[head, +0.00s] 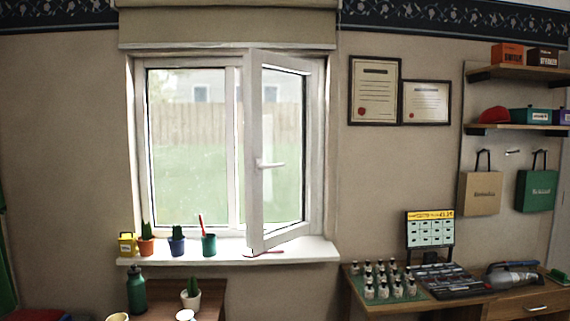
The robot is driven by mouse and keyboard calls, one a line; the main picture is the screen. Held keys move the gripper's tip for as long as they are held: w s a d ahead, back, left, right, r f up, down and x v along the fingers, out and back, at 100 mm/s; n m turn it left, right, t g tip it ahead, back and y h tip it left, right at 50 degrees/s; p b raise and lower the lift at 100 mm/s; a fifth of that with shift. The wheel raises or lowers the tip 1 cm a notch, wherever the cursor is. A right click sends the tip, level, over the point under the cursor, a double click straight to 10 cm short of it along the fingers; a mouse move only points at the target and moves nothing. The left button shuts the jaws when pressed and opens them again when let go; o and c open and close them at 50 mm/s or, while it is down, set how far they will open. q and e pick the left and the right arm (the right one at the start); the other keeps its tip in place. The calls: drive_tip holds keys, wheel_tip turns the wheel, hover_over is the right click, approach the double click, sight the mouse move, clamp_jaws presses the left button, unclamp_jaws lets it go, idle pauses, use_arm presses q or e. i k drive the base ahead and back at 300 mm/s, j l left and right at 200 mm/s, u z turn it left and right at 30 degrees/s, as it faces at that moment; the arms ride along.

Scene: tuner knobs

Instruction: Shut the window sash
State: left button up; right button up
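The window sash (254,190) is the white right-hand casement, standing ajar. Its left edge swings out into the room over the sill, and its hinge side meets the right of the frame (317,150). The sash handle (270,164) is a white lever on the sash's left stile, pointing right, roughly horizontal. A thin red item (263,253) lies on the sill at the foot of the sash; whether it touches the sash I cannot tell. Neither of my grippers shows in the head view.
On the white sill (330,250) stand a yellow item (127,244), small potted cacti (177,240) and a green cup (208,245) with a red stick. Below are a small brown table (210,309) and, at right, a desk (365,297) with bottles and a vacuum-like tool (512,275).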

sight(258, 240)
drive_tip(key=i+l+u, duration=0.1)
drive_tip(key=i+u, duration=0.25)
drive_tip(key=i, duration=0.15)
drive_tip(key=i+l+u, duration=0.3)
drive_tip(key=i, duration=0.2)
